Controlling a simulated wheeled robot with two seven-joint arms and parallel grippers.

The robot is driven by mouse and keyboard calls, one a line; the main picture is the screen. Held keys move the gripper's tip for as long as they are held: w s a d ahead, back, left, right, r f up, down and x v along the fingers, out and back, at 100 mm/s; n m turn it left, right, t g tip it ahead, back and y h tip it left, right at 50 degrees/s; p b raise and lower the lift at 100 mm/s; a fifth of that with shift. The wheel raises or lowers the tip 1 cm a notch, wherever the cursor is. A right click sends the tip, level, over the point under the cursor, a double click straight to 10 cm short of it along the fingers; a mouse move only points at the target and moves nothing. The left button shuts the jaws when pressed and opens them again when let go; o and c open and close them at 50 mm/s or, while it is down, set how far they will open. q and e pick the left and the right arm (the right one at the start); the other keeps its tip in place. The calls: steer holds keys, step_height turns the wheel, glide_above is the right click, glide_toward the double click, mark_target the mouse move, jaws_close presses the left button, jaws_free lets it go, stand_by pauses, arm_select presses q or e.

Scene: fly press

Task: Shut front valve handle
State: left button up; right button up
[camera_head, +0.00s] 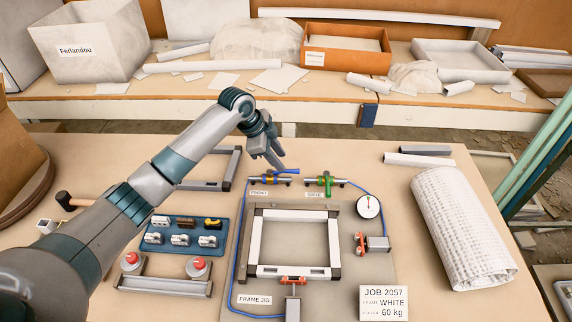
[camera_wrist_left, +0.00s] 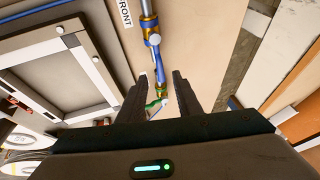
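The front valve (camera_head: 257,180) is brass, in line with the pipe, beside the label FRONT, at the back of the jig board. Its blue handle (camera_head: 286,171) points right, roughly along the pipe. The valve also shows in the left wrist view (camera_wrist_left: 152,39), its blue handle (camera_wrist_left: 158,66) running down toward the gap between my fingers. My left gripper (camera_head: 271,164) is open and empty, close to the blue handle; I see no clear contact. Its parted fingers show in the left wrist view (camera_wrist_left: 161,80). My right gripper is in neither view.
A second valve with a green handle (camera_head: 327,184) stands just right. A pressure gauge (camera_head: 368,206), blue hose (camera_head: 236,245) and clamped white frame (camera_head: 263,237) share the board. A blue tray (camera_head: 161,238) of parts lies left.

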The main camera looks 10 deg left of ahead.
mark_target(288, 170)
arm_select(q)
steer(key=shift+p+x, duration=0.45)
steer(key=shift+x, duration=2.55)
steer(key=shift+c, duration=0.5)
jaws_close()
